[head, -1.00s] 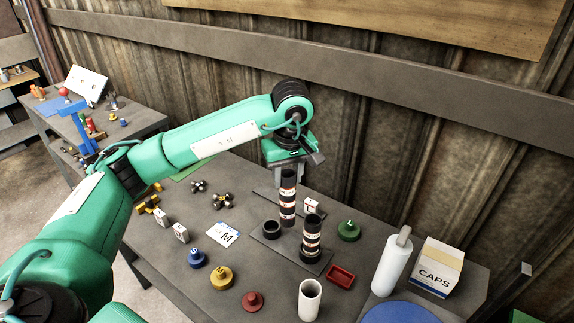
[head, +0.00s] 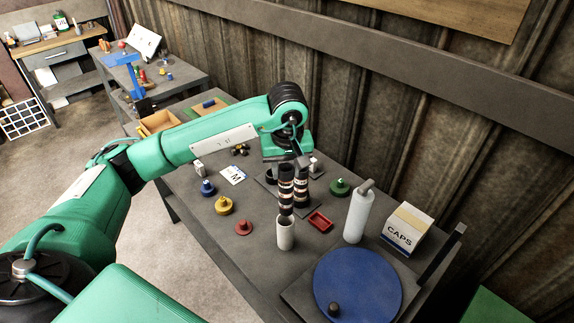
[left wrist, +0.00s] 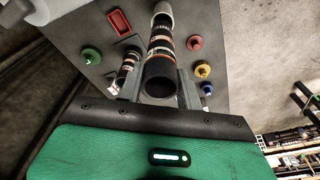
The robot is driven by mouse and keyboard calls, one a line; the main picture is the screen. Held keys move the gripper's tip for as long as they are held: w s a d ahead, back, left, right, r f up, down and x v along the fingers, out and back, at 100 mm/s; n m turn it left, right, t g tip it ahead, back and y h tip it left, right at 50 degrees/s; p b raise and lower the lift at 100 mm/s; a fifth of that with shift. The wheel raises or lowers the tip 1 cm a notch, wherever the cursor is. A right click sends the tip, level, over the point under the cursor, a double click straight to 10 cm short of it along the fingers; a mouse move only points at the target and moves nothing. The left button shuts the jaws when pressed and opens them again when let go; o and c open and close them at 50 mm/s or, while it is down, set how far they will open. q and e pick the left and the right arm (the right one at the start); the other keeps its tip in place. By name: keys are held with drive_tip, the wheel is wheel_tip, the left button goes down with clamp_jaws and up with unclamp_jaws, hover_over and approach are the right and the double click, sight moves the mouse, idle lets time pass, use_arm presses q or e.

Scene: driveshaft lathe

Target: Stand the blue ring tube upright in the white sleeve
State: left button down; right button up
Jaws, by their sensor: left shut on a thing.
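My left gripper (head: 286,160) is shut on a dark ringed tube (head: 286,190) and holds it upright. Its bands look pale and dark; I cannot make out a blue ring. The white sleeve (head: 286,236) stands upright on the table directly below the tube. The tube's lower end is at the sleeve's mouth; I cannot tell whether it has entered. In the left wrist view the held tube (left wrist: 161,45) runs from between the fingers (left wrist: 160,92) towards the white sleeve (left wrist: 162,9), and they look roughly in line. My right gripper is not in view.
A second ringed tube (head: 302,190) stands just behind the held one. Red (head: 243,228), yellow (head: 223,205), blue (head: 208,187) and green (head: 339,187) knobbed pieces, a red tray (head: 320,222), a white bottle (head: 357,215), a CAPS box (head: 408,229) and a blue disc (head: 357,287) surround the sleeve.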

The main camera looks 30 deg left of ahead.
sight(285, 200)
use_arm(q)
drive_tip(key=shift+w+a+f, duration=0.1)
drive_tip(key=shift+a+f, duration=0.15)
drive_tip(key=shift+f, duration=0.5)
drive_tip(key=shift+f+b, duration=0.3)
drive_tip(key=shift+f, duration=0.75)
drive_tip(key=shift+f+b, duration=4.05)
drive_tip(key=shift+f, duration=0.2)
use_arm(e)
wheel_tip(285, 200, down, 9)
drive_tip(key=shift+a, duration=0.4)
